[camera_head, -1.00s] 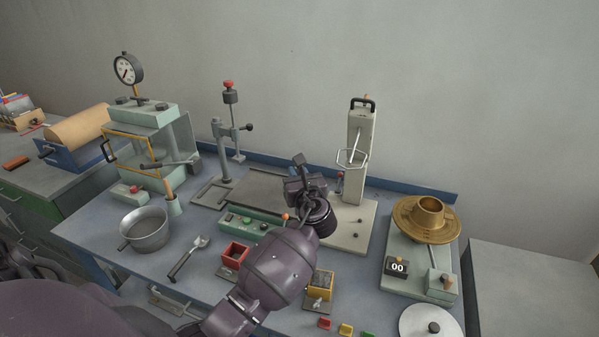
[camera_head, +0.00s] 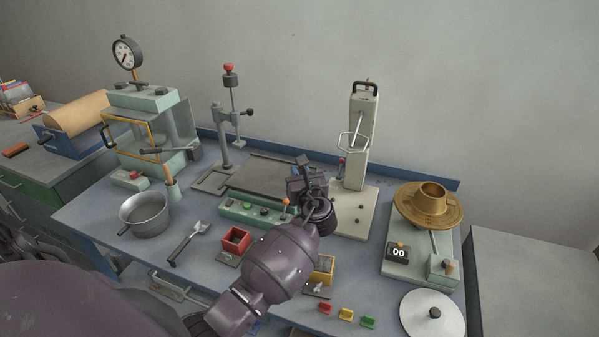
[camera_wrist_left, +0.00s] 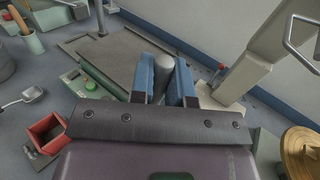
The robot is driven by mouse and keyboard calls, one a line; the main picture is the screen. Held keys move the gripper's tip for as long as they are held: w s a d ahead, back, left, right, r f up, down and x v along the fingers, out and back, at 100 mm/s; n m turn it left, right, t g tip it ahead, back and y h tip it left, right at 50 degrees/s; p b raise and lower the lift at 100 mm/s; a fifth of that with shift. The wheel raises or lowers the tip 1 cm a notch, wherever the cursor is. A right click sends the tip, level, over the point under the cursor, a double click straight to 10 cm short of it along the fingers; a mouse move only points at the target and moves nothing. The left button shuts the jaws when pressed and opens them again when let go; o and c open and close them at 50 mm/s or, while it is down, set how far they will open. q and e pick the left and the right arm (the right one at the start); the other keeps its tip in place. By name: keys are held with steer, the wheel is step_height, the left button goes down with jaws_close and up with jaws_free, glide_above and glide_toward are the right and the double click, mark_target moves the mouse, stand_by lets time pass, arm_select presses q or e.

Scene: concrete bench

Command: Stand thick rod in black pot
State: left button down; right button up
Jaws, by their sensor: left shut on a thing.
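My left gripper (camera_head: 308,168) is over the middle of the bench, left of the pale upright stand. In the left wrist view its two blue fingers (camera_wrist_left: 166,82) are shut on a grey, round-ended thick rod (camera_wrist_left: 165,68). Much of the rod is hidden by the fingers and the wrist. I cannot make out a black pot in either view; my arm covers part of the bench. My right gripper is not in view.
The pale stand (camera_head: 357,150) rises close to the right of the gripper. A green button box (camera_head: 250,211), red bin (camera_head: 236,240) and yellow bin (camera_head: 323,268) surround the arm. A grey pan (camera_head: 146,213) and scoop (camera_head: 188,243) lie left; a brass wheel (camera_head: 411,208) stands right.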

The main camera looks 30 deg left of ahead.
arm_select(q)
step_height(320, 180, down, 5)
steer(key=b, duration=0.3)
steer(key=shift+r, duration=0.2)
steer(key=shift+f+b, duration=0.55)
steer(key=shift+f, duration=0.75)
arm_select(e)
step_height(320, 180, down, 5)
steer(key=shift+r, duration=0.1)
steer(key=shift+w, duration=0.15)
